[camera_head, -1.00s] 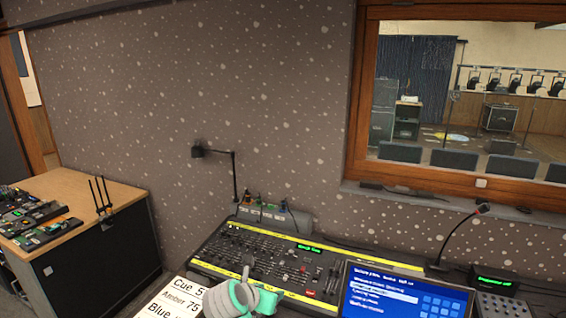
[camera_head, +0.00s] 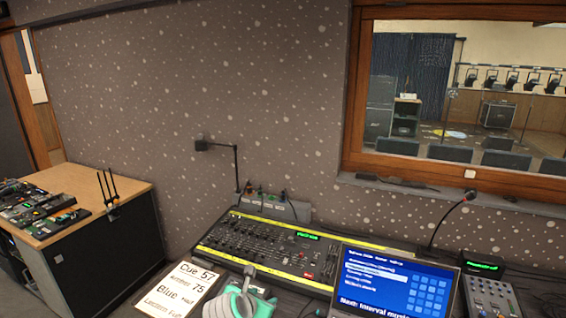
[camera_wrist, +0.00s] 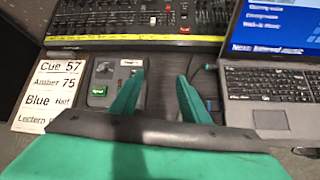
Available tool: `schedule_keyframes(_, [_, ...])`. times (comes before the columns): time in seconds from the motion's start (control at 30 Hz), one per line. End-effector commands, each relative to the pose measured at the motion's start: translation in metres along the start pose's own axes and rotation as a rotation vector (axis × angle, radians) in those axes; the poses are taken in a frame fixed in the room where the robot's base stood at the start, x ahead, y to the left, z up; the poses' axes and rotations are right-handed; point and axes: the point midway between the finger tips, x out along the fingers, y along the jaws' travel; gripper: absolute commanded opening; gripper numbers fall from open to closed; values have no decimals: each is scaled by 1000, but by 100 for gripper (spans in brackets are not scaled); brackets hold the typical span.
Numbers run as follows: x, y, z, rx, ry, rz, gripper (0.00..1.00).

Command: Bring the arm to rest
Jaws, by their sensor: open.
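My gripper (camera_wrist: 161,75) shows in the wrist view with its two green fingers apart and nothing between them. It points toward the desk between the cue sheet and the laptop. The fader console (camera_head: 270,246) lies beyond it, with yellow strips along its edges; its near edge also shows in the wrist view (camera_wrist: 150,40). In the head view a grey and green shape at the bottom, probably part of my arm, hides the desk there.
The cue sheet (camera_head: 182,291) lies left of my arm, the open laptop (camera_head: 395,284) right. A gooseneck microphone (camera_head: 452,222) and a small mixer (camera_head: 491,294) stand farther right. A wooden-topped cabinet (camera_head: 100,185) with gear is at left. A desk lamp (camera_head: 236,165) stands behind the console.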

Motion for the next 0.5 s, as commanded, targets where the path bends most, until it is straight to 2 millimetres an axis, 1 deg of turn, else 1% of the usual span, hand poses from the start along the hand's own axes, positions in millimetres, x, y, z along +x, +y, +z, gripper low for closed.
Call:
schedule_keyframes(0.03, [2,1,-8,22,6,13,42])
schedule_keyframes(0.17, [4,4,-24,95,17,51,42])
schedule_keyframes(0.27, [7,7,-42,169,30,86,42])
schedule_keyframes(0.5, [9,12,-99,443,80,194,42])
